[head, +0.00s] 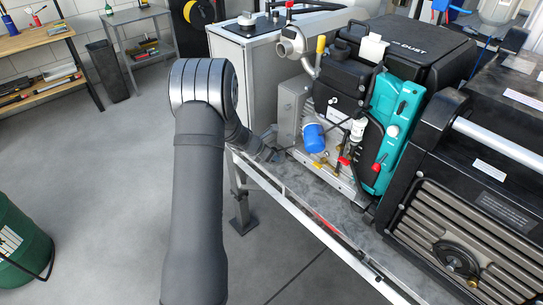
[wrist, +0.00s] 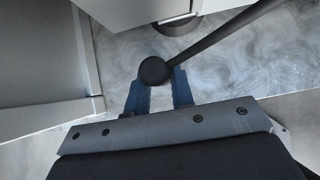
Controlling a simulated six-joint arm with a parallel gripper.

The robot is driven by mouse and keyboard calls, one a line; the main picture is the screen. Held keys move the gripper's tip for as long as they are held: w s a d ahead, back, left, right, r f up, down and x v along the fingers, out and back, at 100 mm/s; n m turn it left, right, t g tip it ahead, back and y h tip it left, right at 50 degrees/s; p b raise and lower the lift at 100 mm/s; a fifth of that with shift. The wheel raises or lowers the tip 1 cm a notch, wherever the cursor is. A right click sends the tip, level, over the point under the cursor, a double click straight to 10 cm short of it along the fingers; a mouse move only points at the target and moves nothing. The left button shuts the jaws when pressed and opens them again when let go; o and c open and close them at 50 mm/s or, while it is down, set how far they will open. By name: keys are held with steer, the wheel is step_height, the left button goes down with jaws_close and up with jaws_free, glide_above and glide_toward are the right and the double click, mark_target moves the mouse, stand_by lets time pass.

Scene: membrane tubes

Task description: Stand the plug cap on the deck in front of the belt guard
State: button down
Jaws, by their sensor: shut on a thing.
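In the wrist view, my gripper (wrist: 163,82) has two blue fingers closed about a dark piece with a round end, apparently the plug cap (wrist: 154,70). A long dark rod or strap (wrist: 225,38) runs from it to the upper right. Below the piece is the grey, mottled deck (wrist: 215,65). Whether the piece touches the deck is unclear. In the head view, my gripper (head: 275,155) is small and low by the machine's left end, over the deck's edge; the cap is not clear there. The deck (head: 345,208) runs along the machine's front. I cannot tell which part is the belt guard.
A teal housing (head: 398,105) and a blue cylinder (head: 314,138) stand behind the deck. A ribbed black housing (head: 460,235) fills the right. A pale cabinet (head: 245,65) stands behind my gripper. A white rail (head: 300,210) edges the deck. The deck's middle strip looks bare.

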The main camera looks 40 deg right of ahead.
steer(key=shift+f, duration=0.15)
steer(key=c, duration=1.3)
jaws_free()
steer(key=shift+f, duration=0.1)
steer(key=shift+o, duration=0.2)
steer(key=shift+a+r, duration=0.15)
steer(key=shift+r, duration=0.2)
steer(key=v, duration=1.1)
steer(key=shift+a+r, duration=0.2)
steer(key=o, duration=0.6)
